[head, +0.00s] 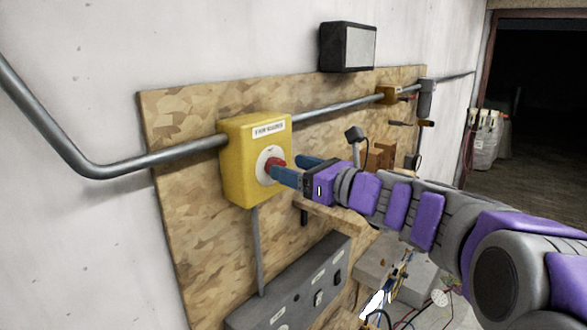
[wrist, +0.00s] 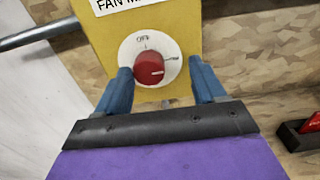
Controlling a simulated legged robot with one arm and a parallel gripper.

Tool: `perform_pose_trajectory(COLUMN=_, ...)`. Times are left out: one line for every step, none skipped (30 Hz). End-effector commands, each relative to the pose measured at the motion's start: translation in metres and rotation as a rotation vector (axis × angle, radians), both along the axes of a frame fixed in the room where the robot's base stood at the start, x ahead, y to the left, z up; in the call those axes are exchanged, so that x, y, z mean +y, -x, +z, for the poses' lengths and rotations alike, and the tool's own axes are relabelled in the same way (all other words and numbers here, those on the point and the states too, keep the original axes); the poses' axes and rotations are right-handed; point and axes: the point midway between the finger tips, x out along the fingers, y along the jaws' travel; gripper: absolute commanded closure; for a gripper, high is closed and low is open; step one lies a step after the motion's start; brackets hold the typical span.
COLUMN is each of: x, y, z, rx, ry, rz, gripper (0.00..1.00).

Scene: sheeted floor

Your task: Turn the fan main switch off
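The fan main switch is a yellow box (head: 237,178) on a wooden board, with a label at its top. It also fills the upper middle of the wrist view (wrist: 98,42). Its red knob (wrist: 150,68) sits on a white round plate (wrist: 174,56) marked OFF at the top, with another mark at the right. A pale line on the knob points right, toward the side mark rather than OFF. My gripper (wrist: 163,84) is open, its blue fingers on either side of the knob. In the wrist view both fingers look apart from the knob. In the head view a finger partly hides it.
A grey conduit (head: 110,166) runs into the box from the left and on to the right. A grey switch panel (head: 300,290) stands below. A dark lamp-like box (head: 347,47) is above the board. A dark doorway (head: 535,90) is at far right.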

Motion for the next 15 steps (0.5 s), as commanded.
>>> perform_pose_trajectory(x=0.0041, y=0.0004, z=-0.0002, rx=0.0, ry=0.003, rz=0.0, gripper=0.35)
perform_pose_trajectory(x=0.0047, y=0.0005, z=-0.0003, rx=0.0, ry=0.004, rz=-0.001, gripper=0.35)
perform_pose_trajectory(x=0.0063, y=0.0006, z=-0.0003, rx=-0.001, ry=0.004, rz=-0.001, gripper=0.36)
perform_pose_trajectory(x=0.008, y=0.0006, z=-0.0004, rx=0.0, ry=0.005, rz=0.0, gripper=0.39)
perform_pose_trajectory(x=0.0093, y=0.0006, z=-0.0006, rx=0.0, ry=0.006, rz=0.0, gripper=0.42)
perform_pose_trajectory(x=0.0108, y=0.0005, z=-0.0007, rx=0.0, ry=0.006, rz=0.0, gripper=0.46)
perform_pose_trajectory(x=0.0115, y=0.0004, z=-0.0007, rx=0.0, ry=0.006, rz=0.0, gripper=0.49)
perform_pose_trajectory(x=0.0117, y=0.0004, z=-0.0008, rx=0.0, ry=0.006, rz=0.001, gripper=0.52)
perform_pose_trajectory(x=0.0112, y=0.0003, z=-0.0007, rx=0.0, ry=0.006, rz=0.001, gripper=0.56)
perform_pose_trajectory(x=0.0101, y=0.0002, z=-0.0007, rx=0.001, ry=0.006, rz=0.001, gripper=0.58)
perform_pose_trajectory(x=0.0088, y=0.0002, z=-0.0006, rx=0.0, ry=0.005, rz=0.0, gripper=0.61)
perform_pose_trajectory(x=0.0068, y=0.0004, z=-0.0005, rx=0.0, ry=0.004, rz=0.001, gripper=0.65)
perform_pose_trajectory(x=0.0054, y=0.0006, z=-0.0005, rx=0.0, ry=0.004, rz=0.001, gripper=0.68)
perform_pose_trajectory(x=0.005, y=0.0009, z=-0.0004, rx=0.0, ry=0.004, rz=0.002, gripper=0.71)
perform_pose_trajectory(x=0.005, y=0.0013, z=-0.0003, rx=0.0, ry=0.003, rz=0.002, gripper=0.75)
